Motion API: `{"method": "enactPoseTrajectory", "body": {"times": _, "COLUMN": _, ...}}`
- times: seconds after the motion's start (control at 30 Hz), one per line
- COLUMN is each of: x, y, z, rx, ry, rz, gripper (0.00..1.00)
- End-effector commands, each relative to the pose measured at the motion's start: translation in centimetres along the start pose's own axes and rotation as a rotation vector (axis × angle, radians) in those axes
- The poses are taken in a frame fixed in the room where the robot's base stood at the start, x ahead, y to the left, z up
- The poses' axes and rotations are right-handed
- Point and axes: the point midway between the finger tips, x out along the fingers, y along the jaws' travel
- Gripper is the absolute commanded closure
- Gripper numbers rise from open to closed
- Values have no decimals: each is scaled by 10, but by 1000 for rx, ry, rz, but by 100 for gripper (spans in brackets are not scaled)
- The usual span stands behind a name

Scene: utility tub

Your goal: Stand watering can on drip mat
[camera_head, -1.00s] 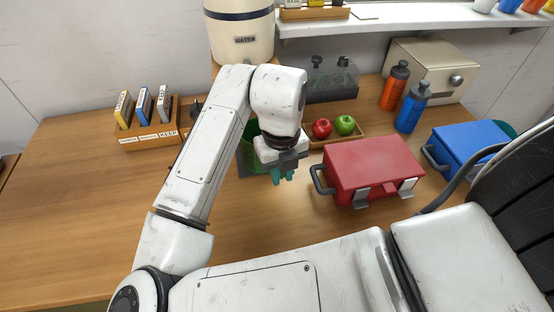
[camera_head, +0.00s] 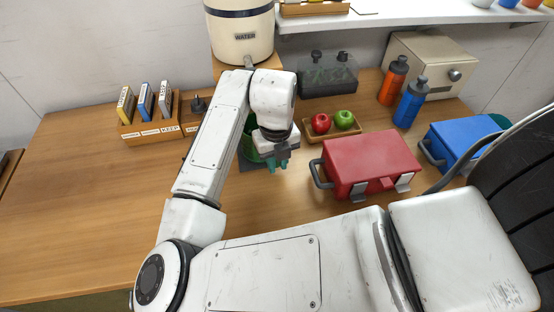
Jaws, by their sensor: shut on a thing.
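The green watering can (camera_head: 247,150) shows only in part, behind my arm and gripper; its spout and handle are hidden. My gripper (camera_head: 278,164), with teal fingers pointing down, is shut on the can at its right side. The dark grey drip mat (camera_head: 246,166) lies on the table below the can, mostly covered by the can and my arm. I cannot tell whether the can's base touches the mat.
A red toolbox (camera_head: 370,165) stands right of my gripper. A wooden tray (camera_head: 334,133) with two apples is close behind it. A water dispenser (camera_head: 240,35) stands at the back. A card rack (camera_head: 150,132) is at left; the table's left front is clear.

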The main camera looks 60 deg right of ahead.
Motion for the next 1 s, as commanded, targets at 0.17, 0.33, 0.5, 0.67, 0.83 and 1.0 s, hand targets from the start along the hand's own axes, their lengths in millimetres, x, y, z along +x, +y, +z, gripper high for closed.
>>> {"method": "enactPoseTrajectory", "body": {"times": 0.17, "x": 2, "y": 0, "z": 0, "rx": 0, "ry": 0, "rz": 0, "gripper": 68}}
{"method": "enactPoseTrajectory", "body": {"times": 0.33, "x": 2, "y": 0, "z": 0, "rx": 0, "ry": 0, "rz": 0, "gripper": 54}}
{"method": "enactPoseTrajectory", "body": {"times": 0.5, "x": 1, "y": 0, "z": 0, "rx": 0, "ry": 0, "rz": 0, "gripper": 54}}
{"method": "enactPoseTrajectory", "body": {"times": 0.67, "x": -4, "y": 0, "z": 0, "rx": 1, "ry": 0, "rz": 0, "gripper": 54}}
{"method": "enactPoseTrajectory", "body": {"times": 0.83, "x": -29, "y": 0, "z": 0, "rx": 3, "ry": -2, "rz": 2, "gripper": 54}}
{"method": "enactPoseTrajectory", "body": {"times": 1.0, "x": -66, "y": 0, "z": 0, "rx": 3, "ry": -4, "rz": 2, "gripper": 54}}
